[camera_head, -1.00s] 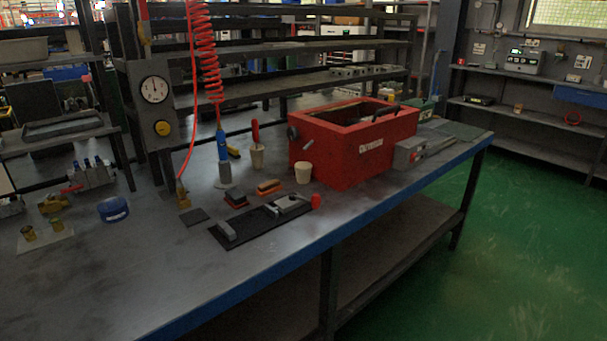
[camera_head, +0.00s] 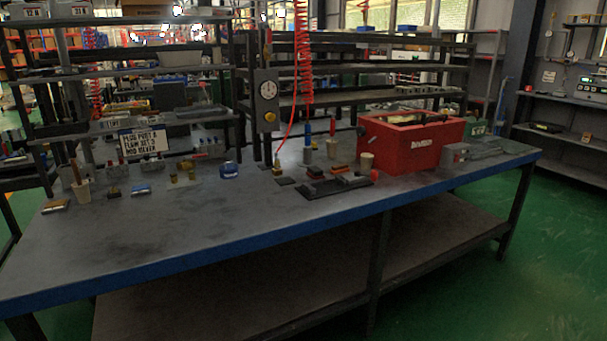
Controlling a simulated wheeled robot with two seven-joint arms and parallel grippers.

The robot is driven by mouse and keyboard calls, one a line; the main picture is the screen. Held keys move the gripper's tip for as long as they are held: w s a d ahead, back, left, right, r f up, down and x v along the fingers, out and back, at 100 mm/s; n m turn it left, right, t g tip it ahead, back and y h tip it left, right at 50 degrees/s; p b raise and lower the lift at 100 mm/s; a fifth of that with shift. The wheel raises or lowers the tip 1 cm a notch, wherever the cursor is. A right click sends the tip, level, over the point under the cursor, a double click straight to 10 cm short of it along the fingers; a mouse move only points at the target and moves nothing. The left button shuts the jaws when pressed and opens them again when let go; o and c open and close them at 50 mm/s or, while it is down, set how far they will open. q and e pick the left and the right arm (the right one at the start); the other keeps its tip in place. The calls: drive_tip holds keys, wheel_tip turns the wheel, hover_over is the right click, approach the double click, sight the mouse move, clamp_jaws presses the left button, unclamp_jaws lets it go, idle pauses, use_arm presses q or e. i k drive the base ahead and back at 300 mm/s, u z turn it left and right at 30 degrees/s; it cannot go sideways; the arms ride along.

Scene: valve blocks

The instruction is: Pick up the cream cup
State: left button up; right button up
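A third whitish cup (camera_head: 84,191) stands at the far left of the bench with a reddish-brown handle sticking out. Neither of my grippers is in view.
The red box (camera_head: 412,150) stands right of the cream cup. A dark mat with a clamp-like fixture (camera_head: 335,186) lies in front. A red coiled hose (camera_head: 303,55) hangs behind. The workbench (camera_head: 180,235) is bare at front left, with a blue front edge.

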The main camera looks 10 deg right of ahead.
sight(366, 162)
drive_tip(key=z, duration=0.6)
drive_tip(key=i, duration=0.4)
drive_tip(key=z, duration=0.6)
drive_tip(key=i, duration=0.95)
drive_tip(key=u, duration=0.1)
